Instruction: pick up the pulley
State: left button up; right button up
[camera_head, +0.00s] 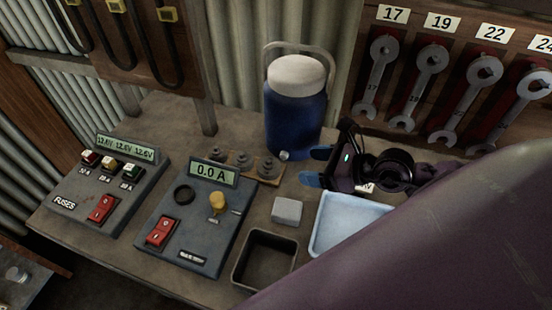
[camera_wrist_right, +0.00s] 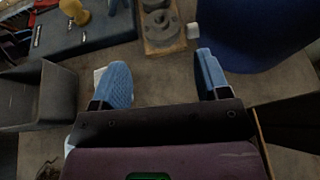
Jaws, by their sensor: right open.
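Several grey, round, stepped pieces that look like pulleys stand on a wooden strip behind the ammeter box; the rightmost pulley (camera_head: 268,168) is the largest. I cannot tell which one the task means. In the right wrist view a grey pulley (camera_wrist_right: 158,22) on its wooden strip lies just beyond the fingertips, between them in line. My right gripper (camera_head: 314,166) is open and empty, its blue fingertips pointing left, to the right of the strip and apart from it. It also shows in the right wrist view (camera_wrist_right: 162,65). My left gripper is not in view.
A blue jug (camera_head: 294,112) with a white lid stands right behind the gripper. The ammeter box (camera_head: 165,212), a grey block (camera_head: 287,211), a dark open bin (camera_head: 240,268) and a pale blue tray (camera_head: 317,236) crowd the bench. Spanners (camera_head: 430,68) hang at the back right.

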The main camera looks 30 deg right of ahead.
aim_at(271, 163)
jog(key=shift+p+x, duration=0.3)
jog(key=shift+x, duration=5.65)
jog(key=shift+f, duration=0.15)
jog(key=c, duration=0.7)
jog(key=shift+o, duration=0.2)
jog(key=shift+d, duration=0.1)
